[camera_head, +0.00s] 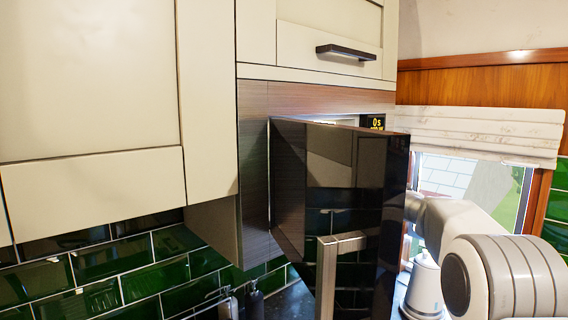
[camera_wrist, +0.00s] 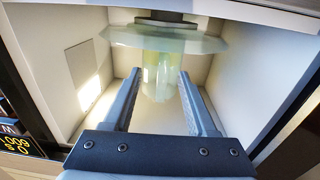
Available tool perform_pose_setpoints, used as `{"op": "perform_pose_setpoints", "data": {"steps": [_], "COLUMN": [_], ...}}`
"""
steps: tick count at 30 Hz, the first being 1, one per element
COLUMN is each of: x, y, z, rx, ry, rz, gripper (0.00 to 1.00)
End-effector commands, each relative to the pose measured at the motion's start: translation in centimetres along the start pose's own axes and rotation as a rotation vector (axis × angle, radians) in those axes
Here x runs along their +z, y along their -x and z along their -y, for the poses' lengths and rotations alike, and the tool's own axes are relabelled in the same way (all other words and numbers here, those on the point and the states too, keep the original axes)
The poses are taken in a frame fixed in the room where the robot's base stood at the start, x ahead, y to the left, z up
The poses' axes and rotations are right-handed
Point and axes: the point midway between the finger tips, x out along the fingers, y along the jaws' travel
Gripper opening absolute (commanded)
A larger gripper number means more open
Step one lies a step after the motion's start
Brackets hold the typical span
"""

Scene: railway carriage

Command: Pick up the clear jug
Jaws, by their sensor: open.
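The clear jug (camera_wrist: 162,78) shows in the wrist view as a pale, greenish see-through shape inside a light-walled microwave. It meets a round glass plate (camera_wrist: 122,37), and this view appears upside down. My gripper (camera_wrist: 160,74) is open and reaches into the microwave, with one finger on each side of the jug in the picture. I cannot tell whether the fingertips are level with the jug or short of it. No contact is visible. In the head view the jug and my gripper are hidden behind the open dark microwave door (camera_head: 330,180).
The microwave's side walls (camera_wrist: 45,75) stand close on both sides of my gripper. The open door with its metal handle (camera_head: 327,275) juts out beside my arm. Cream cupboards (camera_head: 90,80) are at left and above. A white canister (camera_head: 425,287) stands below, near the window.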

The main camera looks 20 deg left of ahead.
Motion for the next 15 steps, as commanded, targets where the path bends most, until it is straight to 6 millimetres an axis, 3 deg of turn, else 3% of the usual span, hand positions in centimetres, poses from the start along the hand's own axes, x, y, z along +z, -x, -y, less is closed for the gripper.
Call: {"op": "perform_pose_setpoints", "data": {"steps": [6, 15], "x": [-0.6, -0.5], "y": [-3.3, -4.6], "z": [0.7, 0.7], "rx": [-0.002, 0.0], "ry": [-0.001, -0.001], "rz": [0.001, 0.0], "gripper": [0.57, 0.57]}}
